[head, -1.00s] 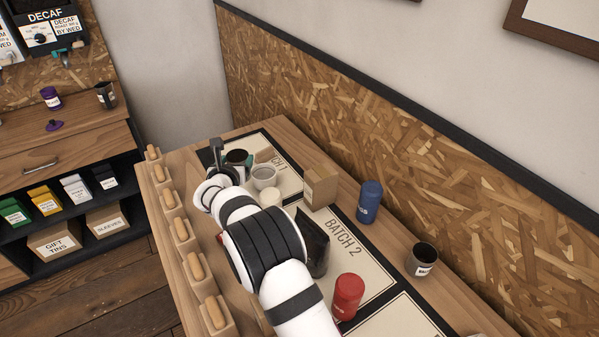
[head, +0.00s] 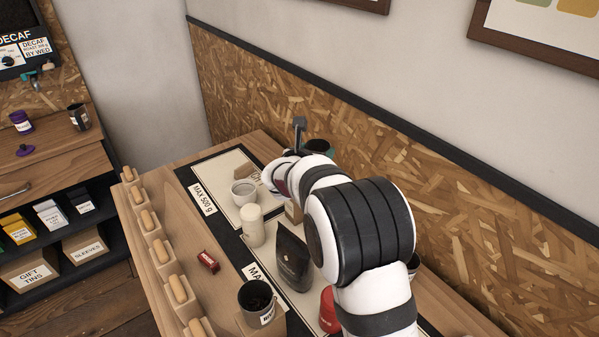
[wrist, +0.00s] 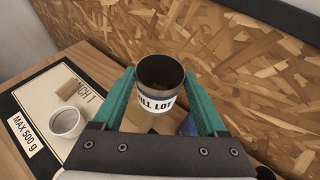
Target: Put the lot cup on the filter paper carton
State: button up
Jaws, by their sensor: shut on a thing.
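The lot cup (wrist: 160,105), dark grey with a white label reading "...LL LOT", is held rim up between the teal fingers of my gripper (wrist: 161,78). In the head view my gripper (head: 316,146) is near the wall side of the table, with the cup partly hidden by my arm. A brown cardboard carton (head: 293,212), probably the filter paper carton, shows only in part beneath my arm. I cannot read its label, and I cannot tell how far the cup is from it.
A white cup (head: 243,192) and a cream canister (head: 253,226) stand near it. A black bag (head: 292,262), a red canister (head: 328,312) and another dark cup (head: 257,300) are nearer. A blue canister (wrist: 187,125) is partly hidden beside the held cup. The OSB wall panel (head: 400,150) borders the table.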

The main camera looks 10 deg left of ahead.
jog(key=shift+w+a+f, duration=0.15)
jog(key=shift+a+f, duration=0.55)
jog(key=shift+f, duration=0.4)
jog(key=shift+w+a+f, duration=0.2)
jog(key=shift+a+f, duration=0.45)
jog(key=shift+f, duration=0.45)
jog(key=shift+w+a+f, duration=0.15)
jog(key=shift+a+f, duration=0.55)
jog(key=shift+f, duration=0.4)
jog(key=shift+f, duration=0.1)
jog(key=o, duration=1.4)
